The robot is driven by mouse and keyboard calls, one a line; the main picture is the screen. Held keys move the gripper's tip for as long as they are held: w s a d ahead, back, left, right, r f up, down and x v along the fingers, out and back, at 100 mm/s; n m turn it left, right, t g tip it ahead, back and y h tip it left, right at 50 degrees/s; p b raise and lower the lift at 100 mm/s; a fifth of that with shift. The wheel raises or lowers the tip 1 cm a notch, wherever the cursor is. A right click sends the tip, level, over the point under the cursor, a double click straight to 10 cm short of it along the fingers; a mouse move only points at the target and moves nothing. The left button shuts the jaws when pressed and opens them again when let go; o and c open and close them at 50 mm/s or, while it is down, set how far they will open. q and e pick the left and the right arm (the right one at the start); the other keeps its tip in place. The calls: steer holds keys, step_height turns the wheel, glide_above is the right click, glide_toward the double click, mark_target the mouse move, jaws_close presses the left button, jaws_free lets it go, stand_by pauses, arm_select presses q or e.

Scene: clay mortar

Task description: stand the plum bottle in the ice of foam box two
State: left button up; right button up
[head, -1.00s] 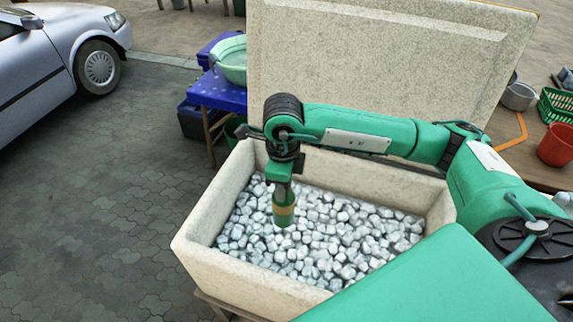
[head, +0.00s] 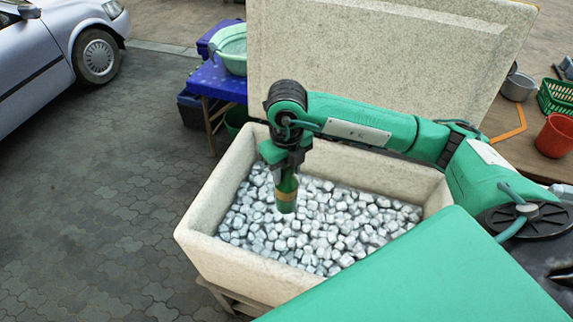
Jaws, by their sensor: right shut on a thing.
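The bottle (head: 286,196) is green with a tan band around it. It hangs nearly upright below my right gripper (head: 287,168), which is shut on its upper part. The bottle's lower end shows against the ice (head: 335,222); I cannot tell whether it touches the ice. The ice is many pale cubes filling a cream foam box (head: 215,262). The bottle is over the left half of the box, inside its walls. Nothing legible shows the box's number. My left gripper is not in view.
The big speckled lid panel (head: 370,60) stands upright behind the box. A blue table (head: 222,82) with a green basin (head: 235,50) is at back left. A red bucket (head: 555,136) and green basket (head: 557,98) stand on a wooden table at right. A car (head: 45,60) is at far left.

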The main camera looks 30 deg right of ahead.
step_height(320, 180, down, 14)
steer(key=b, duration=0.7)
steer(key=shift+f, duration=0.25)
step_height(320, 180, down, 9)
steer(key=b, duration=0.8)
steer(key=shift+b, duration=0.4)
steer(key=shift+f+b, duration=0.45)
steer(key=shift+f, duration=0.05)
steer(key=o, duration=1.1)
steer(key=shift+c, duration=0.2)
